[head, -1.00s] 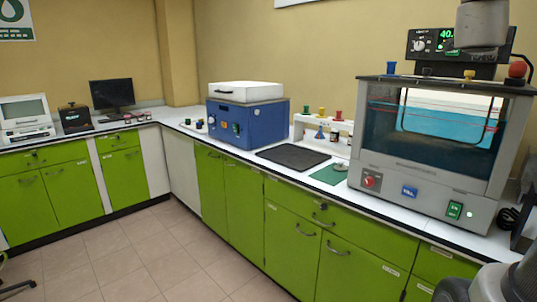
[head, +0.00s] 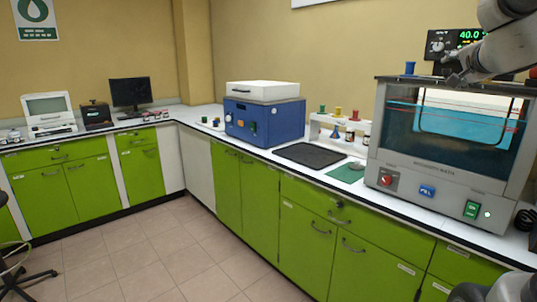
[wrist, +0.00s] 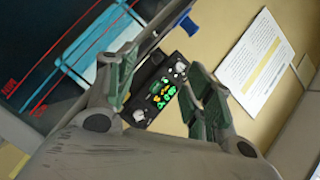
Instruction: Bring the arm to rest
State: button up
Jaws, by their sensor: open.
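My gripper (head: 456,72) is at the upper right of the head view, in front of the dark control box and near the top edge of the glass-fronted bath. In the wrist view its two fingers (wrist: 165,72) are spread apart with nothing between them. The control box (wrist: 163,92) with green lit digits shows behind the gap. My grey arm comes in from the top right corner of the head view.
The bath (head: 450,150) holds blue liquid and has a blue knob on top. A blue centrifuge-like box (head: 265,120), a black mat (head: 310,155) and a white rack (head: 340,127) stand along the counter. The floor (head: 150,245) is clear, with a chair at far left.

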jog(key=s+a+f+n+g+y, duration=0.2)
jog(key=s+a+f+n+y, duration=0.1)
jog(key=a+f+n+y, duration=0.25)
jog(key=s+a+f+n+g, duration=0.3)
jog(key=s+f, duration=0.2)
jog(key=s, duration=0.3)
jog(key=s+a+f+n+g, duration=0.3)
jog(key=s+f, duration=0.3)
jog(key=s, duration=0.2)
jog(key=s+a+f+n+g, duration=0.3)
jog(key=s+f+n, duration=0.2)
jog(key=s, duration=0.3)
jog(key=shift+s+f, duration=0.2)
jog(key=shift+f, duration=0.5)
